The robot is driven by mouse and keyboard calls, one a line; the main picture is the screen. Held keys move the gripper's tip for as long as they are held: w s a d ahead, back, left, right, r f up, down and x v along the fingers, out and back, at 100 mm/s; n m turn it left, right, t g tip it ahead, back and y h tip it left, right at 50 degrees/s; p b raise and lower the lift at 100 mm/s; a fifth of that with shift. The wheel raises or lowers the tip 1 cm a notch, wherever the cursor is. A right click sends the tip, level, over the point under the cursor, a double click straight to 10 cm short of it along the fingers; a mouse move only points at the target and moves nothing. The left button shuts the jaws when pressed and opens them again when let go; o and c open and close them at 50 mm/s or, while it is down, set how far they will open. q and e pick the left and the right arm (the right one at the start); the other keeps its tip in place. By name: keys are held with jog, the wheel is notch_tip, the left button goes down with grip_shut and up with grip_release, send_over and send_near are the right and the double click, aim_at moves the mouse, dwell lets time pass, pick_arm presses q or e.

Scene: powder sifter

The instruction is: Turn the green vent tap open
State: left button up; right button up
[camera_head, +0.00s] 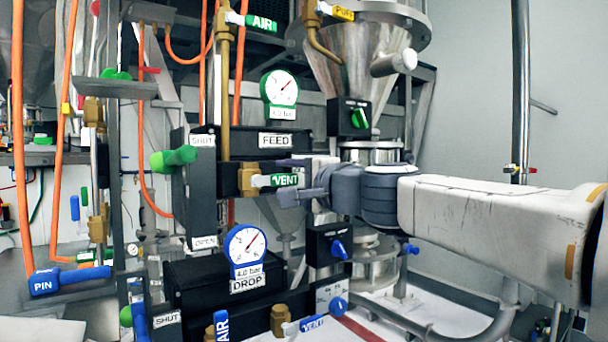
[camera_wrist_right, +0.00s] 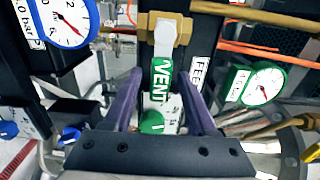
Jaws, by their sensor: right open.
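The green vent tap (camera_head: 285,180) has a white lever with a green sleeve marked VENT. In the head view the lever points right from its brass valve body (camera_head: 249,179). My right gripper (camera_head: 292,180) reaches in from the right with its purple fingers around the lever. In the right wrist view the green sleeve (camera_wrist_right: 161,80) lies between the two open fingers (camera_wrist_right: 160,88), with gaps on both sides. Part of the lever's end is hidden behind the gripper in the head view. My left gripper is not in view.
A FEED gauge (camera_head: 281,88) sits above the tap and a DROP gauge (camera_head: 245,246) below it. A black box with a blue knob (camera_head: 338,249) is just below my gripper. A steel hopper (camera_head: 355,65) stands behind. The AIR tap (camera_head: 261,22) is higher up.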

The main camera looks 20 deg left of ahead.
jog(key=shift+a, duration=0.1)
grip_shut()
jog(key=shift+f, duration=0.1)
dwell(1.3)
